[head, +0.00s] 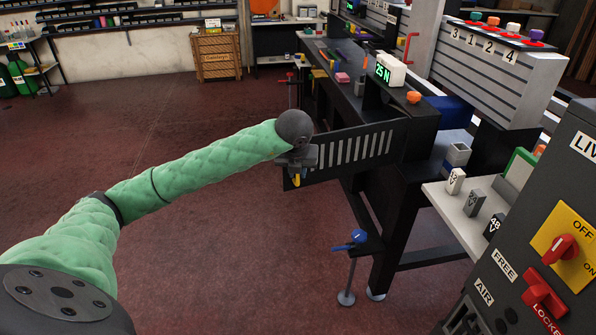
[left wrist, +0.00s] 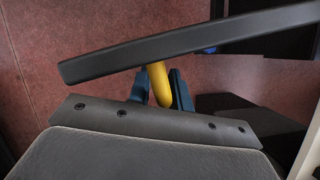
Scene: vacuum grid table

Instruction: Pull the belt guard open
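The belt guard (head: 352,150) is a dark slotted panel. It stands out to the left from the near part of the dark bench, at an angle to the bench's long side. Its yellow handle (head: 296,179) is at the panel's free left end. My left gripper (head: 297,172) is at that handle, below the dark round wrist. In the left wrist view the two dark blue fingers (left wrist: 162,92) lie on either side of the yellow handle (left wrist: 158,80), close against it. A dark bar, probably the guard's edge, crosses above them. My right gripper is not in view.
The dark bench (head: 400,185) carries a "25 N" display (head: 390,70) and small blocks. A blue-handled clamp stand (head: 347,265) is below the guard. A grey control cabinet (head: 520,265) fills the right. The red floor left of the guard is clear.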

